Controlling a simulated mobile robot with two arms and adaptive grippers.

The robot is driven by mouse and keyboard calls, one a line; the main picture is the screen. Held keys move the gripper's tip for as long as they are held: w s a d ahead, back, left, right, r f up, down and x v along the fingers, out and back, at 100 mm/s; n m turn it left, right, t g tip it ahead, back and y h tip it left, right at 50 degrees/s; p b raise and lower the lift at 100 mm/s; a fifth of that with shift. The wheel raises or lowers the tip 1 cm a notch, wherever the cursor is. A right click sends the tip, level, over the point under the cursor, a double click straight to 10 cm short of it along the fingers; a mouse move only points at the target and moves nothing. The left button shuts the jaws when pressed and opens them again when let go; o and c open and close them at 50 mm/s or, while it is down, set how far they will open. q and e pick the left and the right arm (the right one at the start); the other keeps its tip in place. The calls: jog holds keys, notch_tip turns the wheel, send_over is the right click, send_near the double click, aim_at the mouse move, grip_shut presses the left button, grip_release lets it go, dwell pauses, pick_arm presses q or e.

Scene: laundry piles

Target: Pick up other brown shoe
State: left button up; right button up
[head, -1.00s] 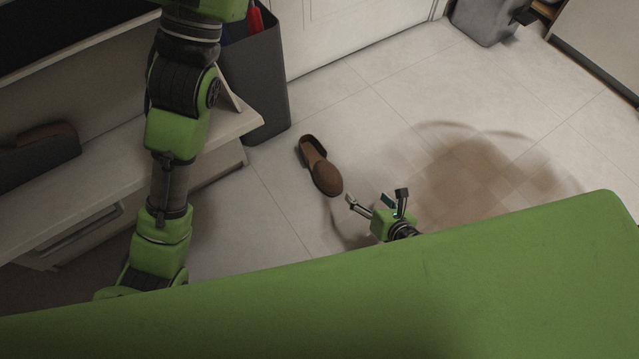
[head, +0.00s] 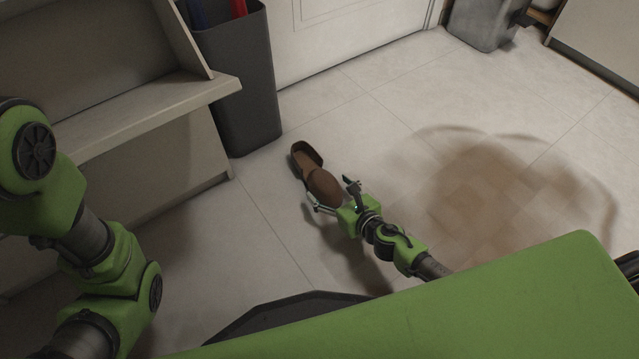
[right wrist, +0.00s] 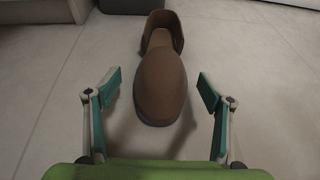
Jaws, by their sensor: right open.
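A brown slip-on shoe (head: 322,186) lies on the tiled floor in the head view, its toe toward my right gripper and its open heel end toward the dark bin. My right gripper (head: 333,196) is open at the toe end, with one finger on either side of it. In the right wrist view the shoe (right wrist: 160,85) is centred, and the open fingers of my gripper (right wrist: 160,98) stand to its left and right with gaps. The shoe is not held. My left arm shows at the left of the head view, but its gripper is not visible.
A dark grey bin (head: 240,90) with red and blue items stands behind the shoe, beside a pale shelf unit (head: 130,125). A white door (head: 350,35) and another grey bin (head: 485,22) are at the back.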

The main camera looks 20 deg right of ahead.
aim_at(320, 180)
jog(key=shift+x, duration=0.9)
jog(key=b+x, duration=0.1)
jog(key=x, duration=0.1)
jog(key=b+x, duration=0.2)
jog(key=shift+s+d+f, duration=0.1)
jog(key=shift+d+f, duration=0.1)
jog(key=shift+f, duration=0.15)
jog(key=shift+w+a+f+b, duration=0.15)
jog(key=shift+w+b, duration=0.2)
jog(key=shift+w, duration=0.2)
jog(key=c, duration=1.3)
